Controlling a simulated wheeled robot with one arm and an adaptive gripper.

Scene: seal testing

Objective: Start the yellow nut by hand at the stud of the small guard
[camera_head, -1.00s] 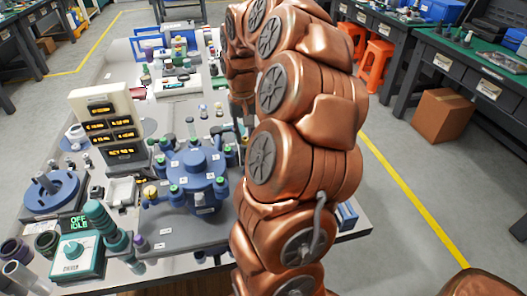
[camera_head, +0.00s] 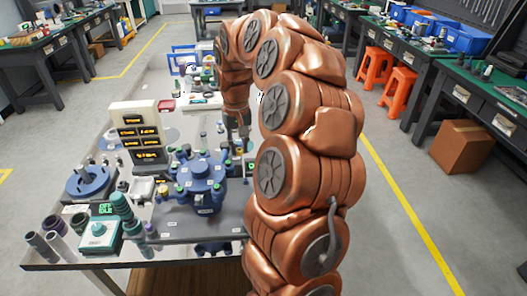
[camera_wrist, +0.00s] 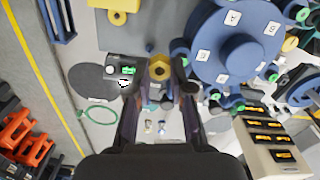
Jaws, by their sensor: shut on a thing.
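The yellow nut (camera_wrist: 159,67), a ring with a dark hole, sits between my fingertips in the wrist view. My gripper (camera_wrist: 160,82) is shut on it. The blue round housing (camera_wrist: 240,45) with lettered labels and green-capped studs lies just right of the nut; it also shows in the head view (camera_head: 203,175). I cannot tell which part is the small guard, and no stud is clearly seen under the nut. In the head view my arm hides much of the gripper, which is behind and right of the housing.
A display stack with orange readouts (camera_head: 137,135) stands left of the housing. A teal OFF/IDLE box (camera_head: 100,235) is at the front left. In the wrist view, a yellow block (camera_wrist: 118,14), a green ring (camera_wrist: 101,113) and a small screen box (camera_wrist: 121,70) lie nearby.

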